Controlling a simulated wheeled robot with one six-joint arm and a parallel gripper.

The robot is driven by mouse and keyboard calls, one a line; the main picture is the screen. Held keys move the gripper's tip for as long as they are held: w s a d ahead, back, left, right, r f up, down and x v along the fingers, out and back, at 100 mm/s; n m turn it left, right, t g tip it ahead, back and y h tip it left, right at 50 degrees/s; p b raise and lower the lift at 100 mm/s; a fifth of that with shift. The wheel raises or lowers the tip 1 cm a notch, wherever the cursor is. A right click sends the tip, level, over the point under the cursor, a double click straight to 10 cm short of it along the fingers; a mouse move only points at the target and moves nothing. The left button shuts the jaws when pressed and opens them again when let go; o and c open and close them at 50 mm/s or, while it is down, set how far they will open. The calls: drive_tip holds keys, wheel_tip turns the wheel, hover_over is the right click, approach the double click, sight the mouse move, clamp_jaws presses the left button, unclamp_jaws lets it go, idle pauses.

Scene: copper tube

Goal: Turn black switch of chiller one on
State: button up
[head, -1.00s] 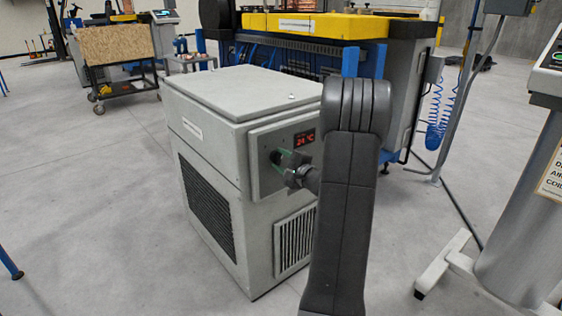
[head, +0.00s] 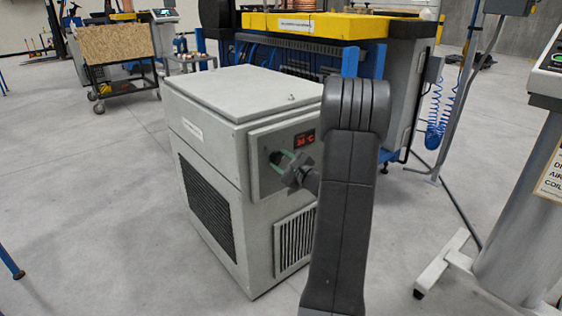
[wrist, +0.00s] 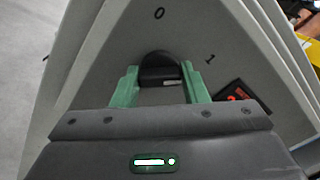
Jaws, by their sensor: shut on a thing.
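Chiller one is a grey box-shaped unit (head: 215,130) with a front control panel (head: 262,180) and a red lit temperature display (head: 304,139). Its black switch (wrist: 158,68) is a round knob below and between the panel marks "0" and "1" in the wrist view. A small white mark shows on the knob's lower right; I cannot tell surely which position it points to. My gripper (head: 284,160) is at the panel, its green fingers on either side of the knob and shut on it. The fingers and gripper body hide part of the knob.
A yellow-topped blue machine (head: 340,27) stands behind the chiller. A grey pedestal (head: 520,180) with a footed base stands at right. A wheeled cart (head: 120,60) is at back left. The floor (head: 90,210) left of the chiller is clear.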

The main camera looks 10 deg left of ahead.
drive_tip(key=o, duration=1)
drive_tip(key=p+v, duration=0.1)
drive_tip(key=v, duration=1.3)
drive_tip(key=b+x, duration=0.1)
drive_tip(key=x, duration=1.3)
drive_tip(key=shift+d, duration=0.1)
